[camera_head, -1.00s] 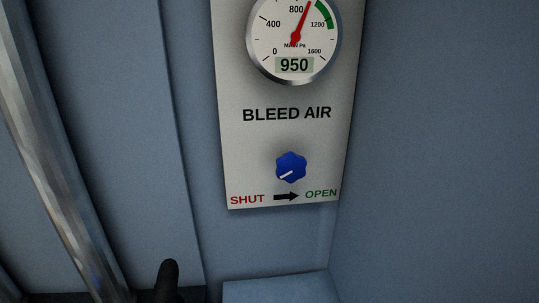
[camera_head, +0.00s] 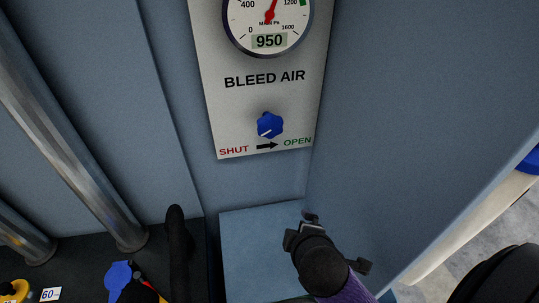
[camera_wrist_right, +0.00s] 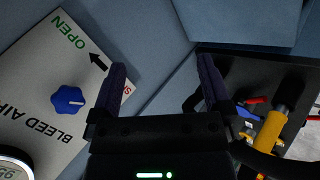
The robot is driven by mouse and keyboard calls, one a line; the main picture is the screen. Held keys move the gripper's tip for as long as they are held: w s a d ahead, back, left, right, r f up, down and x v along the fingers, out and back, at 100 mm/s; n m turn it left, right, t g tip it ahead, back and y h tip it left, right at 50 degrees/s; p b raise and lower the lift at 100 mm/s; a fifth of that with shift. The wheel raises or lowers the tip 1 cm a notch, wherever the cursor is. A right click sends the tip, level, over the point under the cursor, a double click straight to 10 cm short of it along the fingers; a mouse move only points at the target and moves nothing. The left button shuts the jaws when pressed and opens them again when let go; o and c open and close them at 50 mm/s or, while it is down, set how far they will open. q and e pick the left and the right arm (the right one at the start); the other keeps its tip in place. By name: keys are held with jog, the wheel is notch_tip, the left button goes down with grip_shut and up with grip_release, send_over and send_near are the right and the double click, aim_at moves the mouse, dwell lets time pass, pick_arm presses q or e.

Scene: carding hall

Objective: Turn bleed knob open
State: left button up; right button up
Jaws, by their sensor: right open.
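The blue lobed bleed knob (camera_head: 269,125) sits low on a pale panel (camera_head: 225,105) marked BLEED AIR. Its white pointer line slants to the lower left, toward the red SHUT label; an arrow below runs to the green OPEN label. The knob also shows at the left in the right wrist view (camera_wrist_right: 68,99). My right gripper (camera_head: 308,218) is below and right of the knob, apart from it. In the right wrist view its two fingers (camera_wrist_right: 162,75) are spread with nothing between them; the knob lies outside them, to the left. My left gripper is not seen.
A gauge (camera_head: 268,20) above the knob reads 950. A blue-grey wall (camera_head: 410,110) stands close on the right and a box-like ledge (camera_head: 255,235) lies below the panel. Metal pipes (camera_head: 75,140) and a dark tray with tools (camera_head: 85,265) are at the left.

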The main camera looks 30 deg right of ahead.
aim_at(271, 130)
jog(key=w+d+r+n+t+h, duration=0.1)
jog(key=w+r+n+t, duration=0.45)
jog(key=n, duration=0.55)
jog(key=w+r+n+t, duration=0.45)
jog(key=w+n, duration=0.25)
jog(key=n, duration=0.4)
jog(key=shift+g, duration=0.4)
jog(key=x, duration=0.9)
jog(key=shift+w+d+r, duration=0.15)
jog(key=shift+w, duration=0.1)
jog(key=c, duration=1)
jog(key=shift+m, duration=0.3)
